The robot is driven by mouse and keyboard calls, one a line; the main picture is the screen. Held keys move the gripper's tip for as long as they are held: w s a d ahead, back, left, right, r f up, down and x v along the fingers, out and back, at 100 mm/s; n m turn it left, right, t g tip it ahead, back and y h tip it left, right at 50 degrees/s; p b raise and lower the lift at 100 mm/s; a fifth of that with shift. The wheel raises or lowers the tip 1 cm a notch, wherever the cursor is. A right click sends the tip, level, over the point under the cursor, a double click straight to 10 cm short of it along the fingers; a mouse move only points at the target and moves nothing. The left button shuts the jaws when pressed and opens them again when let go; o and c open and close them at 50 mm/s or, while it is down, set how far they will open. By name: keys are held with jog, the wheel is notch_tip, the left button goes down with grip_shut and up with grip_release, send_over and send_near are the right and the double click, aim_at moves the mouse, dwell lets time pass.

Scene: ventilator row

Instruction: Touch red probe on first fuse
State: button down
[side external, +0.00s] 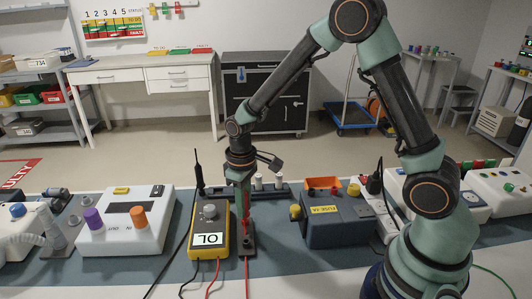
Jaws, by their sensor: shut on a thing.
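My gripper (242,178) points straight down just right of the yellow multimeter (196,238). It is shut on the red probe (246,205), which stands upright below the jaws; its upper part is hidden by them. The probe's lower end is at a small dark block (248,244); I cannot tell whether it sits in it or stands in front. A red lead (247,275) runs from there to the front edge. White upright fuses (258,182) stand in a dark rack (270,192) behind and right of my gripper, apart from the probe. The meter display reads "OL".
A black probe (198,170) stands upright behind the meter. A white device with purple and orange knobs (128,222) is at left. A dark blue box marked "FUSE 1A" (335,230) is at right, beside a white power strip (384,225). The mat right of the probe is partly clear.

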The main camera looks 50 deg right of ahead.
jog(key=shift+s, duration=0.15)
dwell(0.8)
jog(key=shift+r, duration=2.55)
jog(key=w+d+r+m, duration=0.2)
jog(key=d+r+m, duration=0.1)
jog(key=d, duration=0.4)
jog(key=m, duration=0.3)
send_near(279, 174)
jog(key=shift+f, duration=0.95)
jog(key=shift+f, duration=0.4)
